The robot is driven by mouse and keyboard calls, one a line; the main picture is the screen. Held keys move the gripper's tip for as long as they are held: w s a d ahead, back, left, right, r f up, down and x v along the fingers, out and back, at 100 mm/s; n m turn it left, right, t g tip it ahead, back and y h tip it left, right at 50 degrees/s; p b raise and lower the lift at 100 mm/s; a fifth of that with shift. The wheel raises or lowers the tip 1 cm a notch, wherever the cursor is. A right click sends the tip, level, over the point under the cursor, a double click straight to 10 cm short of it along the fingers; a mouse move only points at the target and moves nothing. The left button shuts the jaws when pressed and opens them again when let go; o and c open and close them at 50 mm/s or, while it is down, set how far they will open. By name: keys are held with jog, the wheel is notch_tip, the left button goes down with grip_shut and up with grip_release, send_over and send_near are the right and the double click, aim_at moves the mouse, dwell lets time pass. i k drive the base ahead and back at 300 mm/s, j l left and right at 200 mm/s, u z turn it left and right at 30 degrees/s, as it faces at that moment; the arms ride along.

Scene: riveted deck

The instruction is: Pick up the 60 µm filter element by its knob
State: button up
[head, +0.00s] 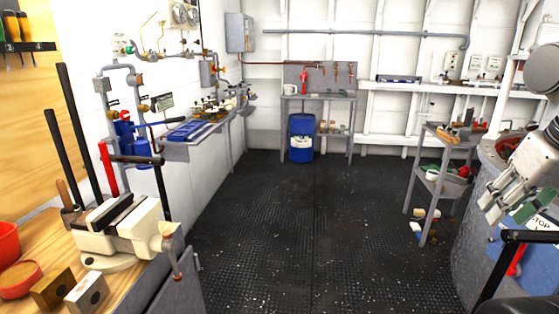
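I cannot make out a 60 µm filter element or its knob in the head view; small fittings on the left wall bench (180,152) are too small to identify. My gripper (496,206) shows at the right edge, pointing down and left, in front of a grey rounded structure. I see nothing clearly held in it, and its finger gap is not clear.
A wooden bench with a cream vise (122,232) stands at the near left. A blue drum (302,138) sits under the back bench (337,98). A grey shelf stand (437,172) is at the right. The black deck (300,235) between is clear.

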aim_at(228, 100)
jog(key=i, duration=2.25)
jog(key=i+z, duration=0.15)
jog(key=i, duration=0.8)
jog(key=i+z, duration=0.15)
jog(key=i, duration=0.75)
jog(key=i+l+u, duration=0.25)
jog(key=i+u, duration=0.2)
jog(key=i, duration=0.15)
jog(key=i+l+u, duration=0.9)
jog(key=l+u, duration=0.2)
jog(key=l, duration=0.2)
jog(key=i+l+u, duration=0.1)
jog(key=l+u, duration=0.35)
jog(key=l, duration=0.5)
jog(key=i+l, duration=0.15)
jog(key=i+l+z, duration=0.15)
jog(key=z, duration=0.2)
jog(key=i+l+z, duration=0.1)
jog(key=z, duration=0.25)
jog(key=i+l+u, duration=0.15)
jog(key=i, duration=0.2)
jog(key=i+u, duration=0.2)
jog(key=u, duration=0.95)
